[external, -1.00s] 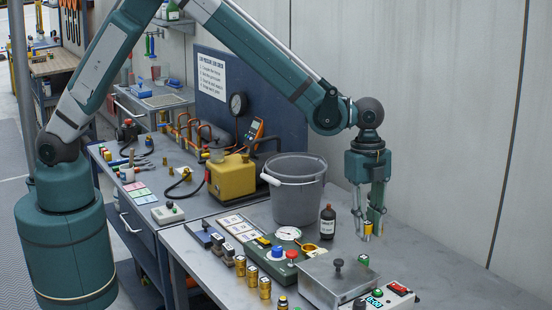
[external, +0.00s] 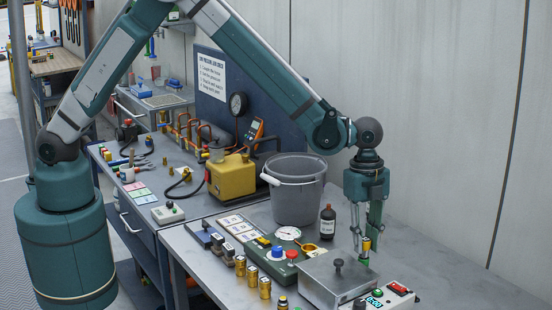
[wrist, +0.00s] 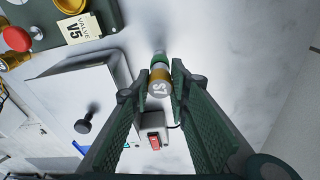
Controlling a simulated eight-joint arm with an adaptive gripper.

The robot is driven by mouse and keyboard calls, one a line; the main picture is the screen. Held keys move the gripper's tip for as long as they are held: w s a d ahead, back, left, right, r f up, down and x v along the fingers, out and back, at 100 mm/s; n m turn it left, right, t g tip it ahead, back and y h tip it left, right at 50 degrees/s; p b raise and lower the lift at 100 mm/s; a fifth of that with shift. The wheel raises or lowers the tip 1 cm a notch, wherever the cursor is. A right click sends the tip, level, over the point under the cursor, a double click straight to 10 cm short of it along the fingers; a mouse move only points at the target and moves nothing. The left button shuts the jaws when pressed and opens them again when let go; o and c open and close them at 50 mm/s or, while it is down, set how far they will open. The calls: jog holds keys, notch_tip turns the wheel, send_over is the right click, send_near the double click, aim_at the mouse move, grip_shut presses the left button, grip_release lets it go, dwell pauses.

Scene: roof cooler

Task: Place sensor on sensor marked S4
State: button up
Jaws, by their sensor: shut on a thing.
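My gripper (external: 367,240) is shut on a small brass sensor (external: 366,244), held upright with its round end facing the wrist camera. In the wrist view the sensor (wrist: 159,85) sits between the fingertips (wrist: 159,82); its mark seems to start with S, but I cannot read the digit surely. A green-banded fitting (external: 364,261) stands on the table directly below it. The fitting also shows just beyond the sensor in the wrist view (wrist: 160,59). I cannot tell whether sensor and fitting touch. No S4 mark is readable.
A grey lidded box (external: 335,282) stands close left of the gripper, with a switch box (external: 402,289) in front. A dark bottle (external: 327,222) and grey bucket (external: 298,190) are behind left. Several brass cylinders (external: 265,288) line the front. The table at right is clear.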

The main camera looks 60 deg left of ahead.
jog(key=shift+f, duration=0.2)
jog(key=o, duration=0.9)
jog(key=shift+r, duration=0.2)
jog(key=shift+w+a+r, duration=0.1)
jog(key=shift+a+r, duration=0.15)
jog(key=shift+r, duration=1.75)
jog(key=shift+s+a+r, duration=0.1)
jog(key=shift+a+r, duration=0.15)
jog(key=shift+r, duration=1.7)
jog(key=shift+w+a+r, duration=0.1)
jog(key=shift+a+r, duration=0.15)
jog(key=shift+r, duration=1.75)
jog(key=shift+a, duration=0.1)
